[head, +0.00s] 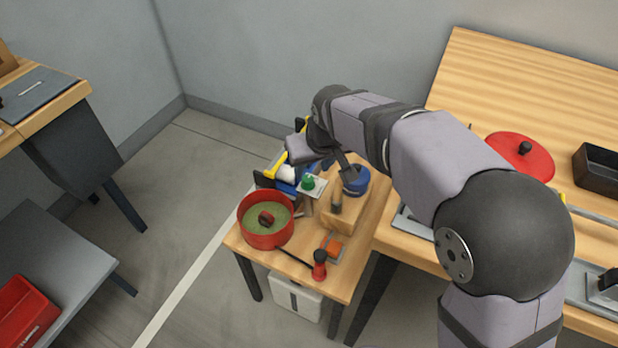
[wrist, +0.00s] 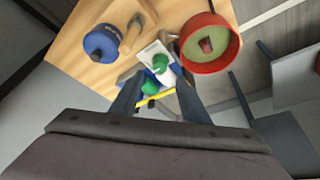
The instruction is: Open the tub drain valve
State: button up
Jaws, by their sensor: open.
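A round red tub (head: 265,221) with green contents stands at the front left of the small wooden table; it also shows at the upper right of the wrist view (wrist: 208,42). A dark reddish piece (head: 266,218) sits inside it. A thin dark rod runs from near the tub to a red fitting with a black top (head: 319,266). I cannot tell which part is the drain valve. A green knob (head: 308,183) on a white plate shows behind the tub. My gripper (wrist: 158,76) is open and empty, pointing down toward the knob, which appears between and just beyond the fingertips (wrist: 159,63).
A blue round container (head: 355,181) and a wooden block with an upright handle (head: 338,219) crowd the small table (head: 352,262). Yellow, blue and white items lie at its back, partly under my arm. A larger bench (head: 520,85) with a red lid (head: 519,157) is at right.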

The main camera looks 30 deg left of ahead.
aim_at(308, 178)
jog(key=shift+b+x, duration=0.4)
jog(key=shift+x, duration=3.1)
jog(key=c, duration=1)
